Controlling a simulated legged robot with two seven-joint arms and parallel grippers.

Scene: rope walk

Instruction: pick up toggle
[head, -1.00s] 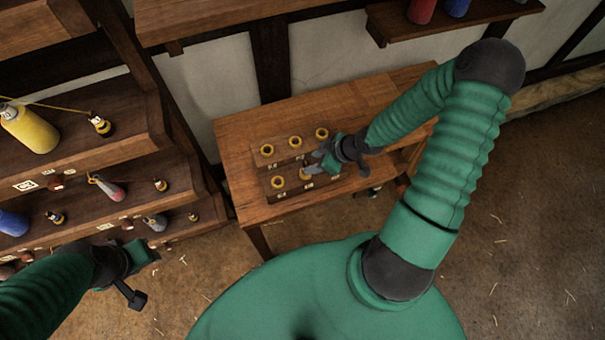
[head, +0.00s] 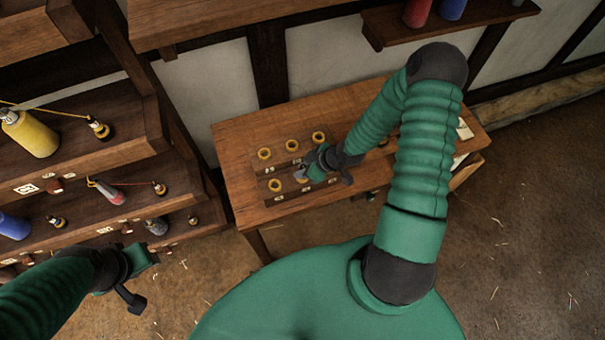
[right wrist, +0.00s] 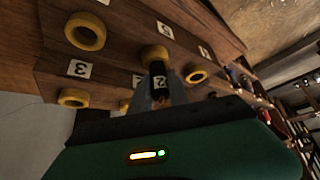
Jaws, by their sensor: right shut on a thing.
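My right gripper (head: 301,175) is at the front row of yellow rings on the wooden rack. In the right wrist view its two grey fingers (right wrist: 160,92) are shut on a small black toggle (right wrist: 160,74). The toggle is in front of a yellow ring (right wrist: 154,53) and a number label. I cannot tell whether it is still seated in the ring. In the head view the fingers mostly hide it. My left gripper (head: 142,272) hangs at the lower left beside the shelves, with its fingertips not clearly seen.
The rack (head: 275,196) stands on a wooden table (head: 236,135), with several rings and number labels close around my right fingers. Shelves on the left hold a yellow bottle (head: 33,135) and several corded toggles. A shelf (head: 375,22) hangs above the table.

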